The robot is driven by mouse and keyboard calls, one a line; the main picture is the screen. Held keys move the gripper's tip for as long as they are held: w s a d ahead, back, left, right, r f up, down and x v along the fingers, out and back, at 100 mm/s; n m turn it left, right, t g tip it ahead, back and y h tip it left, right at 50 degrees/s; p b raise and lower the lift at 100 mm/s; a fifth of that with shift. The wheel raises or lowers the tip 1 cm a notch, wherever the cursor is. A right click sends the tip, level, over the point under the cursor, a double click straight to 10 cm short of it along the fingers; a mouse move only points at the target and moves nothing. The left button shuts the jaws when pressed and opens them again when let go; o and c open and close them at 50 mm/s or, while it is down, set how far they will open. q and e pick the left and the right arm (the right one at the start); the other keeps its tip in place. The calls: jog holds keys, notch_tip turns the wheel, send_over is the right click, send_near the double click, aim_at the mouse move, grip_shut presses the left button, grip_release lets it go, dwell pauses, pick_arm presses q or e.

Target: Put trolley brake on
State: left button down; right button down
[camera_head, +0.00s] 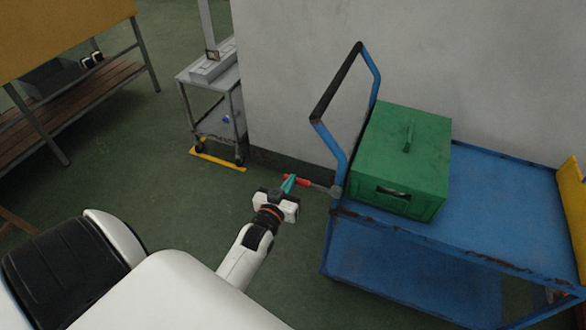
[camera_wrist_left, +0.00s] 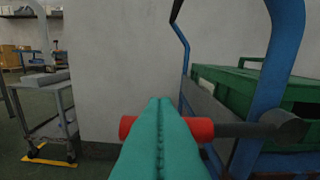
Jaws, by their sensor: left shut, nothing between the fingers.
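The blue trolley (camera_head: 490,205) stands at the right against the wall, and its frame post (camera_wrist_left: 284,50) shows in the left wrist view. A brake lever with a red grip (camera_head: 303,182) sticks out to the left from the trolley's handle end. In the left wrist view the red grip (camera_wrist_left: 200,129) and its grey rod (camera_wrist_left: 242,129) lie about level. My left gripper (camera_head: 288,185) has teal fingers, shut with nothing between them. The fingers (camera_wrist_left: 160,125) cover the middle of the red grip in that view; I cannot tell whether they touch it. My right gripper is out of view.
A green box (camera_head: 410,150) sits on the trolley's top by the blue push handle (camera_head: 338,80). A grey cart (camera_head: 212,100) with a yellow floor bar (camera_head: 218,160) stands behind left. A wooden-shelved bench (camera_head: 75,100) is far left. Green floor between is clear.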

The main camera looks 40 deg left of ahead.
pick_arm(q)
jog(key=shift+w+d+f+n+b, duration=0.15)
jog(key=shift+f+n+b, duration=0.35)
jog(key=shift+f+n, duration=0.95)
jog(key=shift+s+d+f+n+b, duration=0.15)
jog(key=shift+f+n+b, duration=0.3)
jog(key=shift+f+n, duration=1)
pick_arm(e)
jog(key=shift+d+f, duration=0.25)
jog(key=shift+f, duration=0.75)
pick_arm(q)
jog(key=shift+f, duration=0.15)
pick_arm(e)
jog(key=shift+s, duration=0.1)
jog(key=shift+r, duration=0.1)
